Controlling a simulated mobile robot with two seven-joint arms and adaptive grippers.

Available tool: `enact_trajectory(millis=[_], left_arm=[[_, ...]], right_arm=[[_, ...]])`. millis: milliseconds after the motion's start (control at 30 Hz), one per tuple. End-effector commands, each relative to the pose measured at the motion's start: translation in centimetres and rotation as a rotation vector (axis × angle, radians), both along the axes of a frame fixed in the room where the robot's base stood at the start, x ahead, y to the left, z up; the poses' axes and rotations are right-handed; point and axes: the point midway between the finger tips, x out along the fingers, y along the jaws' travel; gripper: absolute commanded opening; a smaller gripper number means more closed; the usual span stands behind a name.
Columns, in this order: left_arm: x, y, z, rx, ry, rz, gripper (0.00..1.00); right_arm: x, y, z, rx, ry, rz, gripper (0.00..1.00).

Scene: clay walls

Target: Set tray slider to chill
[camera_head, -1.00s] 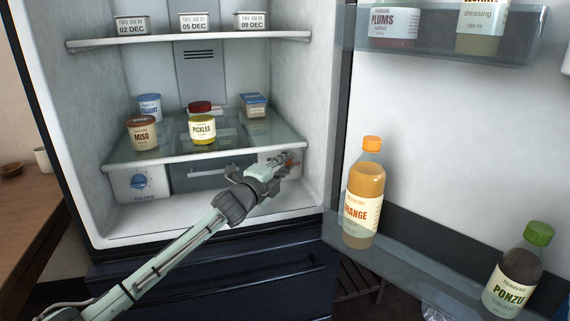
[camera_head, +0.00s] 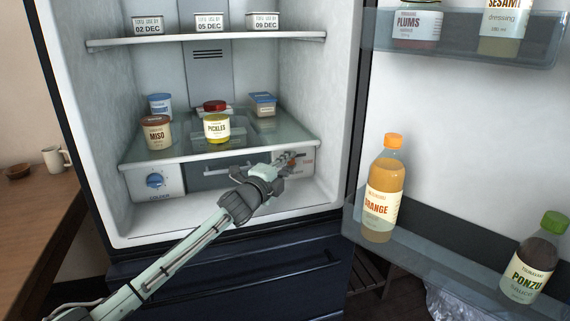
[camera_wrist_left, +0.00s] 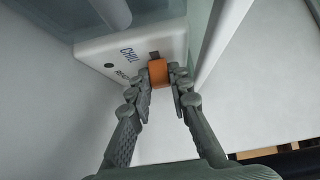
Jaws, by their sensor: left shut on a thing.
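The tray slider is an orange knob (camera_wrist_left: 158,72) on a white panel (camera_wrist_left: 100,46) under the fridge's glass shelf. In the left wrist view, "CHILL" is printed on the panel, with a second label below it partly hidden by a finger. A short dark slot shows just above the knob, on the CHILL side, and the knob sits closer to the second label. My left gripper (camera_wrist_left: 164,84) is shut on the knob, one finger on each side. In the head view my left gripper (camera_head: 290,162) reaches in and covers most of the panel. My right gripper is out of view.
A blue dial (camera_head: 155,181) is on the left box under the glass shelf (camera_head: 190,150). Above the shelf stand miso (camera_head: 157,134), pickles (camera_head: 217,128) and other tubs. The open door at right holds an orange bottle (camera_head: 382,190) and ponzu (camera_head: 530,265).

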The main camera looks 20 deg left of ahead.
Motion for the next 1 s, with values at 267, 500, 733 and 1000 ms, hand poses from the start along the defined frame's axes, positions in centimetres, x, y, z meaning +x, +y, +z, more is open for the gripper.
enact_trajectory(millis=[267, 500, 733, 1000], left_arm=[[-0.1, 0.5, -0.4, 0.004, 0.007, 0.007, 0.23], [-0.1, 0.3, -0.3, 0.004, 0.005, 0.005, 0.28], [-1.2, 0.5, -0.4, 0.005, 0.005, 0.004, 0.28], [-6.7, 1.6, -0.4, 0.005, 0.006, 0.004, 0.28]], right_arm=[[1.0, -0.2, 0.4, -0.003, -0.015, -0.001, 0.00], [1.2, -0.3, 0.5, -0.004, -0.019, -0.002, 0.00], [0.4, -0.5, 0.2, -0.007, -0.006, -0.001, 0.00], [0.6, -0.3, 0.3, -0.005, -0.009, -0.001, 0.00]])
